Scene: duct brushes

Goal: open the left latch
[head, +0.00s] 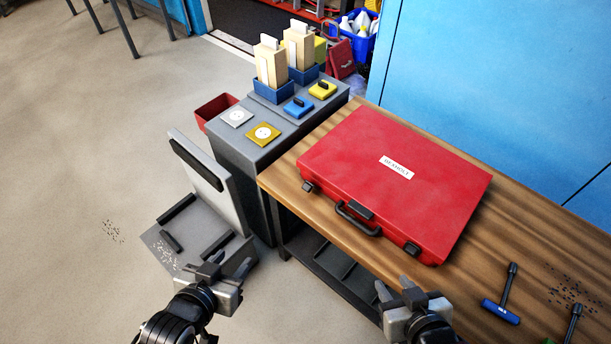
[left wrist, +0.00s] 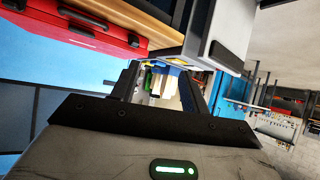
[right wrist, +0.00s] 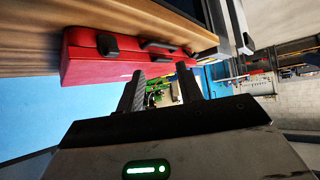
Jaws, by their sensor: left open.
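A closed red case (head: 395,180) with a white label lies on the wooden bench. Its left latch (head: 308,186) is a small dark block at the front left corner; whether it is fastened is too small to tell. The dark handle (head: 357,219) sits mid-front, and the right latch (head: 411,249) is near the front right corner. My left gripper (head: 229,262) is open and empty, in front of the bench and left of the case, well apart from the latch. My right gripper (head: 394,287) is open and empty near the bench's front edge, below the right latch.
A grey cabinet (head: 240,150) with blue bins, coloured pads and brushes stands left of the wooden bench (head: 520,235). A grey folding-backed unit (head: 215,185) stands by my left gripper. A blue T-handled tool (head: 501,308) lies on the bench at right.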

